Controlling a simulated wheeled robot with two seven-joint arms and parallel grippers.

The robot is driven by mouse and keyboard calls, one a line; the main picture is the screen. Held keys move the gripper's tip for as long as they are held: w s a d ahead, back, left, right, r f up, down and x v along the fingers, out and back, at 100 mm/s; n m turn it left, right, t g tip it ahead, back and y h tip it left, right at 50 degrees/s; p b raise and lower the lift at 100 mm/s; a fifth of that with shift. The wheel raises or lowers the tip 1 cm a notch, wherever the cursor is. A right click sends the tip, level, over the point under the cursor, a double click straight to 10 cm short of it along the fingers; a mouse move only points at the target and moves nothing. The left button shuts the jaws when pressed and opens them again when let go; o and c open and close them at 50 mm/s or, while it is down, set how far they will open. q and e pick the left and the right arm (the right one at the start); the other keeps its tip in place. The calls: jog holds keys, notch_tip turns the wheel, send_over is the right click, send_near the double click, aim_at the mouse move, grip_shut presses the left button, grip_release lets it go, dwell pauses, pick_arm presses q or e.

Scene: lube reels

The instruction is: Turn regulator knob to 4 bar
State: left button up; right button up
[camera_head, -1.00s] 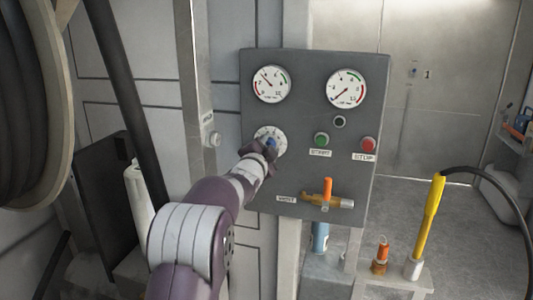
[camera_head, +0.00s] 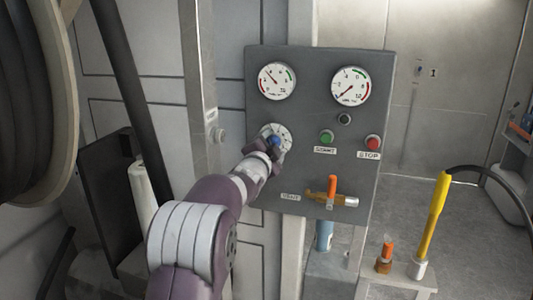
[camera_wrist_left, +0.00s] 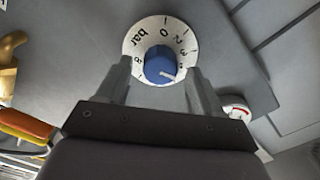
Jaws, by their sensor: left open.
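The blue regulator knob (camera_head: 275,141) sits on a round white dial (camera_head: 285,131) at the left of the grey panel. In the left wrist view the knob (camera_wrist_left: 158,62) has a white pointer mark toward its lower right, and the dial (camera_wrist_left: 133,45) shows "0", "2" and "bar". My left gripper (camera_head: 271,147) is at the knob. In the wrist view my left gripper (camera_wrist_left: 160,68) is open, with one finger on each side of the knob. I cannot tell whether the fingers touch it. My right gripper is out of view.
Two gauges (camera_head: 277,81) (camera_head: 350,86) sit above the knob. A green button (camera_head: 327,137), a red button (camera_head: 373,143) and an orange-handled valve (camera_head: 333,186) are to its right. A yellow-handled tool (camera_head: 434,213) stands at lower right; a large reel (camera_head: 60,100) is at left.

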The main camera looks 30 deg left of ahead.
pick_arm(q)
jog(key=v, duration=1.1)
jog(key=shift+s+d+b, duration=0.2)
jog(key=shift+s+b, duration=0.1)
jog(key=s+d+f+n+g, duration=0.2)
jog(key=s+f+n+g, duration=0.2)
jog(key=f, duration=0.5)
jog(key=s+d+f+n+g, duration=0.1)
jog(key=s+f+n+g, duration=0.35)
jog(key=f, duration=0.45)
jog(key=s+d+f+g+h, duration=0.4)
jog(key=s+d+f+g, duration=0.4)
jog(key=s+d+f, duration=0.5)
notch_tip(320, 180, up, 24)
jog(key=s+d+p, duration=0.1)
jog(key=d+p, duration=0.1)
jog(key=p, duration=2)
jog(key=shift+s+r+p, duration=0.2)
jog(key=shift+s+p, duration=0.1)
jog(key=shift+s, duration=0.05)
